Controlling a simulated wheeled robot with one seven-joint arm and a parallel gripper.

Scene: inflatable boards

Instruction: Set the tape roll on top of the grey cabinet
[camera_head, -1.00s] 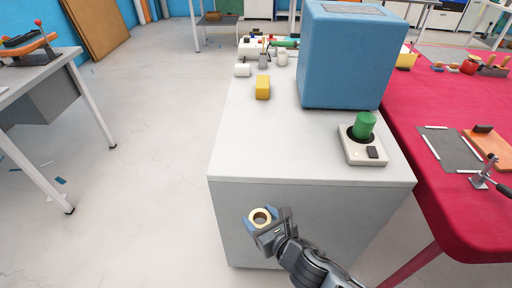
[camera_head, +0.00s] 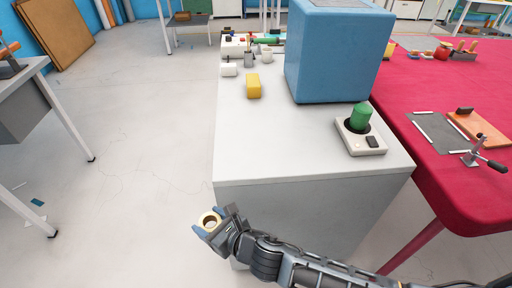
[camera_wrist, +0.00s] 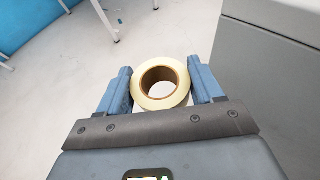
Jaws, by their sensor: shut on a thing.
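The tape roll (camera_head: 210,221) is a pale yellow ring with a brown core, and it also shows in the wrist view (camera_wrist: 142,92). My gripper (camera_head: 208,226) is shut on it, with one blue finger on each side in the wrist view (camera_wrist: 160,93). The roll is held in the air in front of the grey cabinet (camera_head: 300,205), near its left front edge and below its top. The cabinet's side shows at the right of the wrist view (camera_wrist: 262,85), apart from the roll.
On the cabinet top stand a big blue box (camera_head: 340,55), a white device with a green cylinder (camera_head: 361,142), a yellow block (camera_head: 253,86) and small items at the back. The front left of the top is clear. A red table (camera_head: 440,95) adjoins on the right.

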